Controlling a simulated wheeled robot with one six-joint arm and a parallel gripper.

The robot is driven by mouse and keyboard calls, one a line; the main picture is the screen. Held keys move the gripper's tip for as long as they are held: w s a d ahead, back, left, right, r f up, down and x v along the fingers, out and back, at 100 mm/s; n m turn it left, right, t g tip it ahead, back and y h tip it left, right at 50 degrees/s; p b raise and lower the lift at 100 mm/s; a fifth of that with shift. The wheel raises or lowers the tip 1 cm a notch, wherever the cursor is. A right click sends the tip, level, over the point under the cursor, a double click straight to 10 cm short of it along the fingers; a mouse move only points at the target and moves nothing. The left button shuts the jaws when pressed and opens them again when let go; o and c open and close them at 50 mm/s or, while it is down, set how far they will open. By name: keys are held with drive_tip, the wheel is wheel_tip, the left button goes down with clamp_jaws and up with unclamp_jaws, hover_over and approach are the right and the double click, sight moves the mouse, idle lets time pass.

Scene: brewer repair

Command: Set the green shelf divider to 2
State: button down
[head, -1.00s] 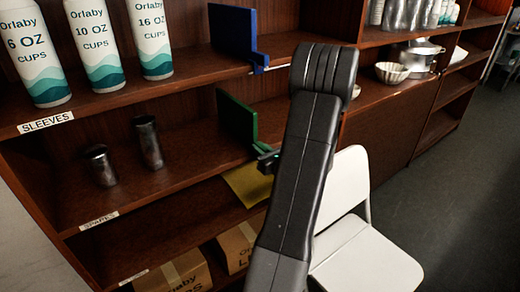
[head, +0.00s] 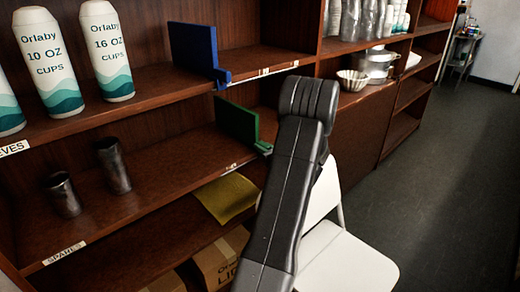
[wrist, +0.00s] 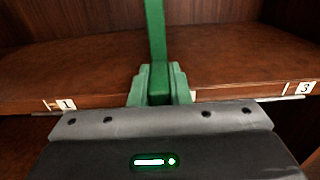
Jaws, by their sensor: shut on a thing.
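The green shelf divider (head: 238,122) stands upright on the middle shelf, its front end at the shelf's front edge. In the wrist view the divider (wrist: 156,30) rises at the centre. My gripper (wrist: 160,88) is shut on its front block, one finger on each side. The label 1 (wrist: 65,104) is left of the divider and the label 3 (wrist: 305,88) is right of it. No label 2 shows; the gripper body covers the edge between. In the head view my arm hides the gripper.
A blue divider (head: 194,50) stands on the shelf above, near cup sleeves (head: 107,50). Two dark metal cups (head: 114,165) stand left on the middle shelf. A yellow sheet (head: 227,197) lies below the divider. A white chair (head: 345,262) stands close to my arm.

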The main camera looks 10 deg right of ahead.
drive_tip(key=c, duration=1.4)
unclamp_jaws()
drive_tip(key=shift+o, duration=0.2)
drive_tip(key=shift+s, duration=0.1)
drive_tip(key=v, duration=1.3)
drive_tip(key=shift+s+d, duration=0.25)
drive_tip(key=shift+s, duration=0.05)
drive_tip(key=shift+w+a, duration=0.1)
drive_tip(key=x, duration=1.4)
drive_tip(key=shift+s+a, duration=0.15)
drive_tip(key=shift+s, duration=0.15)
